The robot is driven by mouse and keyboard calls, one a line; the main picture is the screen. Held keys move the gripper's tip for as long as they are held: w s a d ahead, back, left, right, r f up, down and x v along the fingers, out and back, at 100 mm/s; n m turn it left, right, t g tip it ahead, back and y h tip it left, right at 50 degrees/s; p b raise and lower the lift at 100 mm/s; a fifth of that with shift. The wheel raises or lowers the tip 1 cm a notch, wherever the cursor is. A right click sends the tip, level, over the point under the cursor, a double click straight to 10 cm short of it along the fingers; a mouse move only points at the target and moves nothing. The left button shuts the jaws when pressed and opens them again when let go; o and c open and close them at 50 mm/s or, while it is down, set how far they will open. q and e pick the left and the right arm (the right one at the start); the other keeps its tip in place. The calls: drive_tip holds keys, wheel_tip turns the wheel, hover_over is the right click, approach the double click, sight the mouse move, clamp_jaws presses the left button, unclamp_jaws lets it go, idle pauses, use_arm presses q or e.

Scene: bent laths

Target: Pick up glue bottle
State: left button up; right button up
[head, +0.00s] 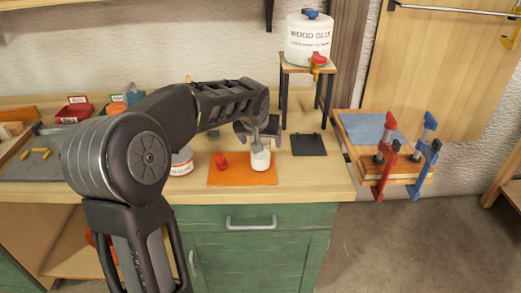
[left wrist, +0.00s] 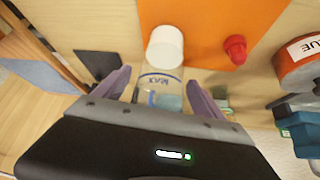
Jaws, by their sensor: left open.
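The glue bottle (head: 260,160) stands on an orange mat (head: 228,176) on the workbench. Its lower part is white and its upper part clear. In the left wrist view the bottle (left wrist: 165,48) shows a "MAX" mark on its clear part. My left gripper (head: 257,132) is open at the bottle's upper part. In the left wrist view its fingers (left wrist: 160,88) lie on either side of the clear part, with gaps visible. A small red cap (head: 222,161) sits on the mat left of the bottle, apart from it. My right gripper is not in view.
A white wood glue container (head: 309,40) with a red tap stands on a small stand (head: 306,67) behind. A dark pad (head: 309,144) lies right of the mat. A labelled tub (head: 182,163) is left of it. Clamped boards (head: 375,150) with red and blue clamps are at the right.

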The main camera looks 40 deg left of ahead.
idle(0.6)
use_arm(q)
clamp_jaws()
idle(0.8)
drive_tip(key=shift+r, duration=0.15)
wheel_tip(320, 180, up, 10)
idle(0.4)
drive_tip(key=shift+a, duration=0.1)
idle(0.4)
